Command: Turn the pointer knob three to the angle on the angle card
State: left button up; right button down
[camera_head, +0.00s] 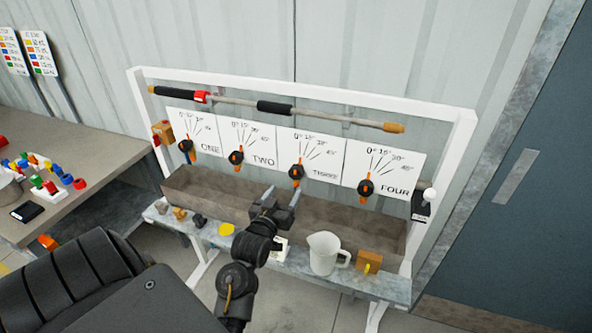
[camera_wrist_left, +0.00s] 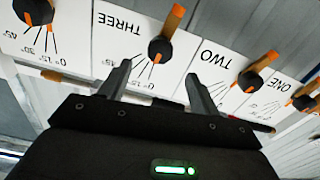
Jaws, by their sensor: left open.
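The pointer knob three (camera_head: 296,172) is a black round knob with an orange pointer, on the white panel marked THREE. Its pointer stands close to upright, near the 0° end of the printed scale. The knob also shows upside down in the left wrist view (camera_wrist_left: 160,50), beyond the fingers. My left gripper (camera_head: 279,203) is open and empty, below and in front of knob three, apart from it. Its two fingers (camera_wrist_left: 158,88) are spread in the wrist view. A small white item (camera_head: 282,250) on the shelf is partly hidden by my arm; I cannot read it as an angle card.
Knobs one (camera_head: 186,146), two (camera_head: 236,157) and four (camera_head: 365,187) flank knob three. A lance (camera_head: 235,101) runs above the panels. Below are a brown trough (camera_head: 205,190), a white jug (camera_head: 324,253) and a wooden block (camera_head: 369,262). A bench (camera_head: 90,165) with coloured parts stands left.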

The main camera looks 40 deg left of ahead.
aim_at(295, 174)
pick_arm(q)
jog(key=p+x, duration=0.1)
jog(key=x, duration=0.3)
jog(key=p+x, duration=0.1)
jog(key=x, duration=0.4)
jog(key=shift+w+a+r+p, duration=0.2)
jog(key=shift+p, duration=0.2)
jog(key=shift+w+a+f, duration=0.1)
jog(key=shift+w+a, duration=0.1)
jog(key=shift+w, duration=0.4)
